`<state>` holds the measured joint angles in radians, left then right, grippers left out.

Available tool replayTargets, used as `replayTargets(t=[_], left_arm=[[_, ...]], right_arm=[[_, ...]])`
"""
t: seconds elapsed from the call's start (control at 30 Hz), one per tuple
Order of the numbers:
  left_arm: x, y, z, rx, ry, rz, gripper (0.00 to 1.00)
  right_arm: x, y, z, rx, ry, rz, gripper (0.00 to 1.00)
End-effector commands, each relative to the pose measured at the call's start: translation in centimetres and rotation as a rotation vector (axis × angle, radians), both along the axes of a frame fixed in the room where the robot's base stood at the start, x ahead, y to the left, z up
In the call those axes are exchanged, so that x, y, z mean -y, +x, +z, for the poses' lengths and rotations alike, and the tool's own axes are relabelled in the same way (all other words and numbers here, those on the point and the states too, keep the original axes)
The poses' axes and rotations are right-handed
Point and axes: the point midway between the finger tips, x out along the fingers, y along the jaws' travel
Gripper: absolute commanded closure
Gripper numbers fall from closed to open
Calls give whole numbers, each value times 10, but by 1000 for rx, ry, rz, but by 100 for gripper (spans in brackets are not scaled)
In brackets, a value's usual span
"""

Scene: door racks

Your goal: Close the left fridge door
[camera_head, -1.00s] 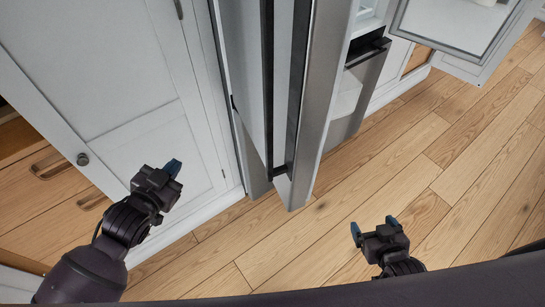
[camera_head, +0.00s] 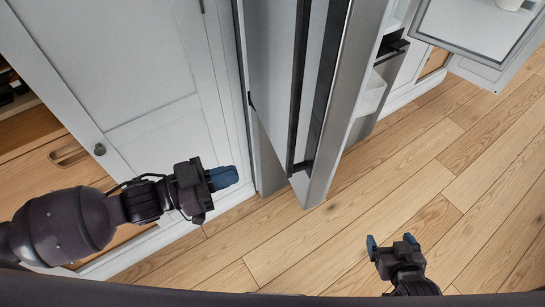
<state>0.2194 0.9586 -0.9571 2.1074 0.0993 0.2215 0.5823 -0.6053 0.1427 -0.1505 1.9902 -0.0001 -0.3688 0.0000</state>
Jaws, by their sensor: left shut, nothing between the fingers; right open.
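The left fridge door (camera_head: 338,110) is grey with a dark vertical strip along its edge and stands ajar, angled out from the fridge. The fridge interior (camera_head: 374,92) shows just to its right, with a white bin and a shelf. My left gripper (camera_head: 223,178) is shut and empty, its blue fingertips pointing right, to the left of the door's lower end and apart from it in the picture. My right gripper (camera_head: 391,243) is open and empty over the floor, below and right of the door.
A white cabinet door (camera_head: 140,90) with a dark knob (camera_head: 99,149) stands left. Wooden drawers (camera_head: 50,160) are beside it. The wooden floor (camera_head: 420,180) is clear.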

Motion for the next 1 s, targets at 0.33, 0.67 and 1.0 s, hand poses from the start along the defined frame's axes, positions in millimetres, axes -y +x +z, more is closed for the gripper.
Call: replayTargets(t=[0.33,0.67,1.0], left_arm=[[45,19,2,3,-1,0,100],[96,40,2,3,-1,0,100],[125,53,0,2,3,2,100]], right_arm=[[1,2,7,6,-2,2,12],[0,7,15,17,-2,4,12],[-1,6,17,15,1,1,12]])
